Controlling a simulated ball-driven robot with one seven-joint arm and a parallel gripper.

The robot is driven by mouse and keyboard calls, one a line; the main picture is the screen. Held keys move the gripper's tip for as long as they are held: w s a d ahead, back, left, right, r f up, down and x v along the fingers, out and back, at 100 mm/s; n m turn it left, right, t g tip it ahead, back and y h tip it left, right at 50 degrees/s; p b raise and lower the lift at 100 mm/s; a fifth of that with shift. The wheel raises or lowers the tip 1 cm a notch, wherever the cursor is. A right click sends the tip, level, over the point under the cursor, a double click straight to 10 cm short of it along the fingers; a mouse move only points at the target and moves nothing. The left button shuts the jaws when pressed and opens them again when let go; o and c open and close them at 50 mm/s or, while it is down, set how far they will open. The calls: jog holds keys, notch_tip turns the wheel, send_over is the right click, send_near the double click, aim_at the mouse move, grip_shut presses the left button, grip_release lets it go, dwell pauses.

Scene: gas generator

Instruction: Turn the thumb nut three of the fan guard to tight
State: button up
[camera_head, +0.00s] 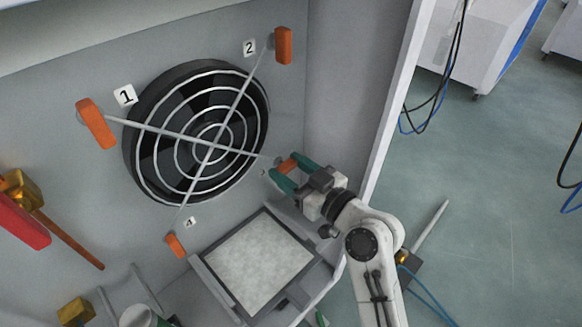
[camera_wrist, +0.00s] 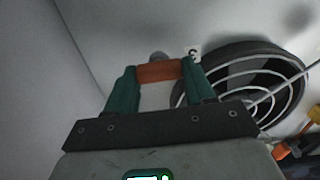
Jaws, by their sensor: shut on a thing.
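The fan guard (camera_head: 196,146) is a round set of pale wire rings with crossed bars over a dark fan on the grey panel. Its right side also shows in the wrist view (camera_wrist: 265,85). Thumb nut three (camera_head: 287,165) is an orange piece at the lower right end of a guard bar. In the wrist view the orange nut (camera_wrist: 159,72) lies between the fingertips, with its number label (camera_wrist: 194,54) just beside it. My gripper (camera_head: 285,172) has green fingers and is shut on this nut; the fingers partly cover it in the head view.
Other orange nuts sit at label one (camera_head: 96,124), label two (camera_head: 283,46) and label four (camera_head: 175,245). A framed pale filter panel (camera_head: 258,262) lies below the guard. A side wall (camera_head: 352,85) stands close on the right. A red-handled part (camera_head: 22,220) is at far left.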

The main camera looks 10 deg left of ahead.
jog(key=m+p, duration=0.2)
jog(key=m, duration=0.3)
jog(key=shift+w+r+m, duration=0.1)
jog(key=shift+r+m, duration=0.05)
jog(key=shift+m, duration=0.15)
jog(key=m+p, duration=0.3)
jog(key=m, duration=0.1)
jog(key=shift+d, duration=0.1)
jog(key=m+p, duration=0.2)
jog(key=m, duration=0.3)
jog(key=shift+w, duration=0.1)
jog(key=shift+f+m+p, duration=0.15)
jog(key=shift+m+p, duration=0.5)
jog(key=shift+m, duration=0.3)
jog(key=shift+f+m+p, duration=0.15)
jog(key=shift+m+p, duration=0.5)
jog(key=shift+m, duration=0.3)
jog(key=o, duration=1)
jog(key=shift+f, duration=0.1)
jog(key=shift+o, duration=0.2)
